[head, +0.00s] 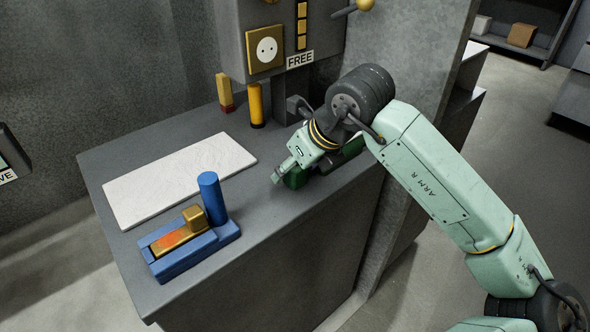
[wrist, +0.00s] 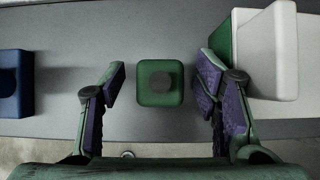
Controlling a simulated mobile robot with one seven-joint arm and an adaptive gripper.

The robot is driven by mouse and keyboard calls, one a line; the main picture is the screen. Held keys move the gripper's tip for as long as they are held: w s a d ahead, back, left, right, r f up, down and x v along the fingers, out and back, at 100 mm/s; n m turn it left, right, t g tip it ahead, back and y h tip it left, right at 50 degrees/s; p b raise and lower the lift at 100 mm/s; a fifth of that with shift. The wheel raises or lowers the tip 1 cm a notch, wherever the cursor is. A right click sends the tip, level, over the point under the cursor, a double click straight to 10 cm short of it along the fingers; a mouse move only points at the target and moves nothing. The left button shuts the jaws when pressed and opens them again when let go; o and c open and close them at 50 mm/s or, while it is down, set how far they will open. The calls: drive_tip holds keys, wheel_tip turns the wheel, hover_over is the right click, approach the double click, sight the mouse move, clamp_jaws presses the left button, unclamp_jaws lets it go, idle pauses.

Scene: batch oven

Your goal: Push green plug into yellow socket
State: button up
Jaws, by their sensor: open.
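The yellow socket (head: 266,49) has a round white face with dark holes. It is on the upright grey panel above the bench. A green block with a dark round spot, which looks like the green plug (wrist: 160,82), sits between the fingers of my gripper (wrist: 160,88) in the wrist view. Gaps show on both sides of it, so the fingers are open and do not touch it. In the head view my gripper (head: 281,172) is low over the bench's right part, partly hiding green parts (head: 296,179) there.
A blue fixture (head: 190,250) with a blue post stands at the bench's front left, and a white slab (head: 180,180) lies behind it. A yellow cylinder (head: 256,104) stands below the socket. A green-and-white box (wrist: 265,45) is close to the right finger.

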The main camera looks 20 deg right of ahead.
drive_tip(key=shift+c, duration=0.2)
drive_tip(key=c, duration=1.1)
drive_tip(key=shift+r, duration=0.6)
wheel_tip(320, 180, up, 2)
drive_tip(key=shift+r+b, duration=0.1)
drive_tip(key=shift+b, duration=0.45)
drive_tip(key=s+a+b, duration=0.1)
drive_tip(key=s, duration=0.4)
drive_tip(key=s+a+r+b, duration=0.1)
drive_tip(key=s+a, duration=0.1)
drive_tip(key=s, duration=0.3)
drive_tip(key=s+a+b, duration=0.1)
drive_tip(key=s, duration=0.4)
drive_tip(key=shift+s+a+r, duration=0.2)
drive_tip(key=shift+a+r, duration=0.05)
drive_tip(key=shift+r, duration=0.05)
